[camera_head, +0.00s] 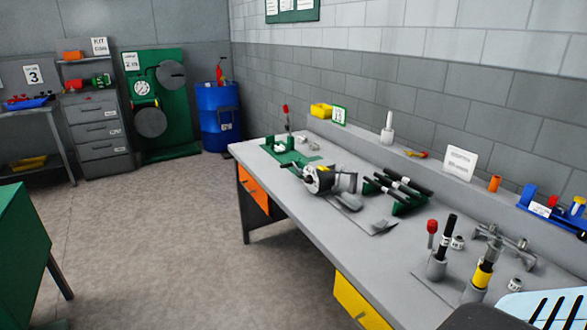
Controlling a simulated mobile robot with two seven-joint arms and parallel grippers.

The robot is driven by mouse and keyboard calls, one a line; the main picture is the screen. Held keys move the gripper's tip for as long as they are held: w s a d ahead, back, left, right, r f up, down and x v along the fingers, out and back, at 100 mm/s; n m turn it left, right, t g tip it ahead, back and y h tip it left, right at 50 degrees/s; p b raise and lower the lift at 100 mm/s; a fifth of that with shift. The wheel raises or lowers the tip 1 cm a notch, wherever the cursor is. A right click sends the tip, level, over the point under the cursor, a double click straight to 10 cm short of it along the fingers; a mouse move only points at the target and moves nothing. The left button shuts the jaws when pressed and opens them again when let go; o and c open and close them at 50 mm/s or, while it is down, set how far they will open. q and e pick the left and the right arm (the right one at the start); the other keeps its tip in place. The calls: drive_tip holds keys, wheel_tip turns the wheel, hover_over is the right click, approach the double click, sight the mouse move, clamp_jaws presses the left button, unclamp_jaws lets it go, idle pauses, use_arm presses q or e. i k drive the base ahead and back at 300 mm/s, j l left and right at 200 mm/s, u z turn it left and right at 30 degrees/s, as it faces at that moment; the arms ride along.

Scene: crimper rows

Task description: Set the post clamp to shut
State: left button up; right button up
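No part in view is plainly labelled as the post clamp. A red-knobbed lever (286,122) stands upright at a green fixture (291,157) on the far end of the bench. A second red-knobbed lever (432,230) stands upright at the near right, beside a grey post with a black grip (447,236). I cannot tell which of these is the clamp, or whether either is open or shut.
The grey bench (262,153) runs along the wall. A silver machine (318,180), a green rack of black-handled tools (401,203) and a yellow-banded post (484,273) stand on it. Open floor (170,235) lies left of it. A green cabinet (22,250) stands at the left.

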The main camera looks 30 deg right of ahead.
sight(432, 224)
drive_tip(key=i, duration=2.4)
drive_tip(key=z, duration=3.75)
